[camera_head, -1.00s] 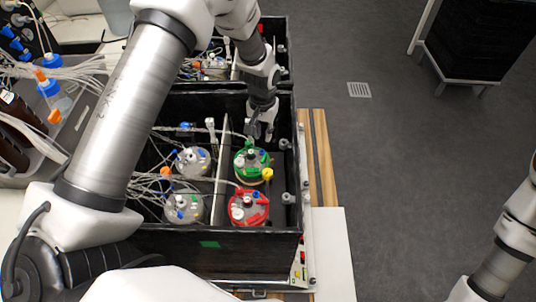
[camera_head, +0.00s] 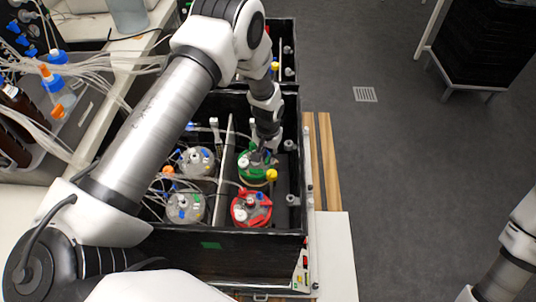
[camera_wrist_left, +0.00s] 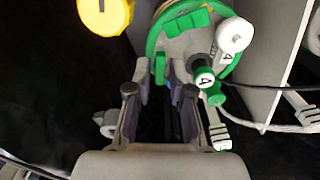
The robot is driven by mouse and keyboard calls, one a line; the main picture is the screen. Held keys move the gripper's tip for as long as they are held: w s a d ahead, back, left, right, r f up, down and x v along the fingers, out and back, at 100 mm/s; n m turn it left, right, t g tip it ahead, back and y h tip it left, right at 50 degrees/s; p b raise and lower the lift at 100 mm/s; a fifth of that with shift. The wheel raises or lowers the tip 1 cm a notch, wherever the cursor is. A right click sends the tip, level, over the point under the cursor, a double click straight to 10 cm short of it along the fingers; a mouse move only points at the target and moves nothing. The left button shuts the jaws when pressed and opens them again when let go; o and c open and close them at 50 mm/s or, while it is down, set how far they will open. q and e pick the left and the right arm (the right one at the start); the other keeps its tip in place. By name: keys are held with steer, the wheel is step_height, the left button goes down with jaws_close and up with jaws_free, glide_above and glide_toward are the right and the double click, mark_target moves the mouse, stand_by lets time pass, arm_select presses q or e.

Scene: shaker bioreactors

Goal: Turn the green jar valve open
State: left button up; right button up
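The green jar (camera_head: 256,168) stands in the right compartment of the black box, behind the red jar. A yellow knob (camera_wrist_left: 106,14) is at upper left. My left gripper (camera_head: 263,148) is over the back of the green jar. My right gripper is out of view; only that arm shows.
The red jar (camera_head: 251,208) stands in front of the green one. Two grey jars (camera_head: 185,207) stand left of the white divider (camera_head: 224,165), with many thin tubes. The black box wall (camera_head: 220,240) surrounds them.

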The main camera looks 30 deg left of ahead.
arm_select(q)
jaws_close()
steer(key=shift+s+n, duration=0.1)
steer(key=shift+n, duration=0.3)
steer(key=n, duration=1.7)
stand_by(0.3)
